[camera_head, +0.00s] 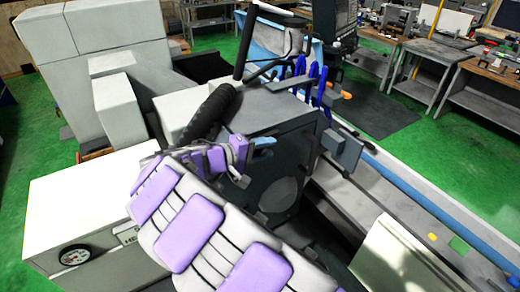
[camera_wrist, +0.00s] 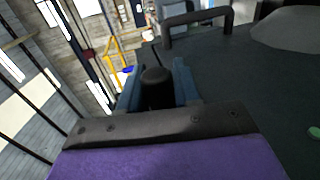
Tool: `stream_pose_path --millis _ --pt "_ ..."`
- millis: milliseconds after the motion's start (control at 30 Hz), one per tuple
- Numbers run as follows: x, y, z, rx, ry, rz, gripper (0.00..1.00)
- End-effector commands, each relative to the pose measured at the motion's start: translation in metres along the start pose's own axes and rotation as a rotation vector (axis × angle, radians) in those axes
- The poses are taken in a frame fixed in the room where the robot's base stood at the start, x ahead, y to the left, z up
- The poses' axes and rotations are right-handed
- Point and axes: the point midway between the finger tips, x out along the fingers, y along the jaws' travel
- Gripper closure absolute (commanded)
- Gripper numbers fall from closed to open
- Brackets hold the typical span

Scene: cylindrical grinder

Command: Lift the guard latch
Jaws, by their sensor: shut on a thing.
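My gripper (camera_head: 262,142) is at the front face of the dark grey wheel guard housing (camera_head: 286,168) in the head view. In the wrist view its two blue fingers (camera_wrist: 157,78) stand on either side of a short black rounded knob (camera_wrist: 156,92), which I take to be the guard latch. The fingers are shut on this knob. The knob's lower part is hidden behind my gripper's dark edge. In the head view the latch is hidden by my gripper and arm.
A black handle (camera_wrist: 197,28) stands on the dark surface beyond my fingers. A ribbed black hose (camera_head: 212,110) runs close behind my arm. Blue hoses (camera_head: 318,82) rise behind the housing. The machine bed (camera_head: 385,205) extends right; a white cabinet (camera_head: 85,210) with a gauge stands left.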

Motion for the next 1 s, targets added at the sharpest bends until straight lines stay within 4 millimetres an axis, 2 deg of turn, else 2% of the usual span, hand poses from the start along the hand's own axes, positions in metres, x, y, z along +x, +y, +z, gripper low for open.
stream_pose_path --millis 167,200,400,767,1000 --pt "0.003 0.001 0.002 -0.001 -0.006 0.002 1.00" --pt "0.003 0.001 0.002 -0.001 -0.007 0.002 0.65" --pt "0.001 0.000 0.000 -0.001 -0.004 0.004 0.47" --pt "-0.017 -0.003 -0.007 -0.003 0.002 0.009 0.47" --pt "-0.059 -0.003 -0.004 0.000 0.001 0.007 0.47"
